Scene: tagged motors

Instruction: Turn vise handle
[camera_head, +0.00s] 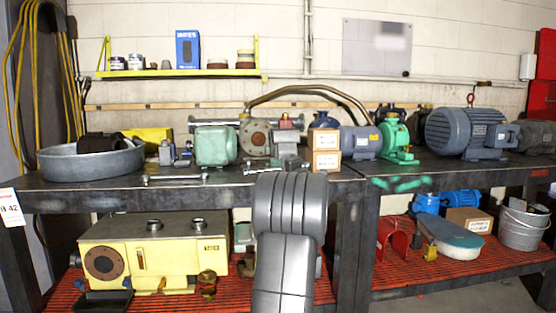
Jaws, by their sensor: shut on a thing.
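A small blue-grey fitting (175,153) that may be the vise stands on the bench between the round metal pan and the green motor. I cannot make out its handle. A grey block (289,147) with a reddish top stands behind the upper end of my arm, and I cannot tell whether it is part of a vise. My arm (288,212) rises from the bottom middle to the bench's front edge. My gripper is hidden behind the arm's upper link, so its jaws and anything in them do not show.
The dark bench (100,198) holds a metal pan (90,163), a wrench (172,179), a green motor (215,146), stacked boxes (325,160) and a large blue-grey motor (468,132). A yellow unit (150,250) sits on the red lower shelf. Bench front near the wrench is fairly clear.

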